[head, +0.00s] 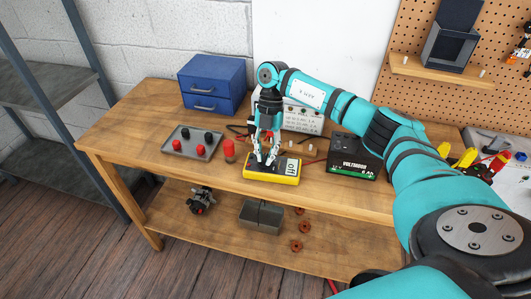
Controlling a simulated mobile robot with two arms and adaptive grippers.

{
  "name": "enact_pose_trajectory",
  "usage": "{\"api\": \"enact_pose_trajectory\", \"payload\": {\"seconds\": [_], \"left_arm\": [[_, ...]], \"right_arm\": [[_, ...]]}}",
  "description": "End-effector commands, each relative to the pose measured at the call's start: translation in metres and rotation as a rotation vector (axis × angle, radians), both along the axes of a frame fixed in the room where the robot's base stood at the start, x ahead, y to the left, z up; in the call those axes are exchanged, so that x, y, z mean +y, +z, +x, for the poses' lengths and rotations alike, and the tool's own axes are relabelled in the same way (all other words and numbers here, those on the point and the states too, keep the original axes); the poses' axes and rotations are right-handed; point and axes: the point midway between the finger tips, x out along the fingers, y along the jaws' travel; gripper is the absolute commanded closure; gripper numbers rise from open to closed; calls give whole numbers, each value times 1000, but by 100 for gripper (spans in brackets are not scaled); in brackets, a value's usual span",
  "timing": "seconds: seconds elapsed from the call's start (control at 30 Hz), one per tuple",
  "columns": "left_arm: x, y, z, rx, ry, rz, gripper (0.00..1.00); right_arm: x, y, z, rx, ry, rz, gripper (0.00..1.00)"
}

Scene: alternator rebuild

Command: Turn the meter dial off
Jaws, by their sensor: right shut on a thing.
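The yellow and black meter (286,179) lies flat near the front edge of the wooden bench. Its light display at the right end shows dark sideways characters that look like "Off". My right gripper (266,161) points down onto the dark face of the meter, left of the display. It is shut on the meter dial, which is mostly hidden between the fingertips. The dial's pointer direction cannot be made out. My left gripper is not in view.
A grey tray (179,151) with red and black knobs and a red cylinder (229,151) stand left of the meter. A black Voltmark battery (352,158) is to its right. A blue drawer box (211,83) sits behind. A lower shelf (171,222) holds parts.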

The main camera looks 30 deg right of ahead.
Motion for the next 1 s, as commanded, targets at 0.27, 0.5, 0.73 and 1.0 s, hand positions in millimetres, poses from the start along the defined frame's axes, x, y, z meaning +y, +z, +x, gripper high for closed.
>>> {"api": "enact_pose_trajectory", "payload": {"seconds": [0.27, 0.5, 0.73, 1.0], "left_arm": [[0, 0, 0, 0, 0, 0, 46], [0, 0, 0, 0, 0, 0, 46], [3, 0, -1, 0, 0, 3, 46], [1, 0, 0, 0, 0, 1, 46]], "right_arm": [[0, 1, 0, -1, 0, 1, 76], [0, 0, 0, 0, -1, 0, 65], [-3, 9, 3, -3, -1, 0, 65], [-18, 59, 17, -4, -2, 0, 65]]}}
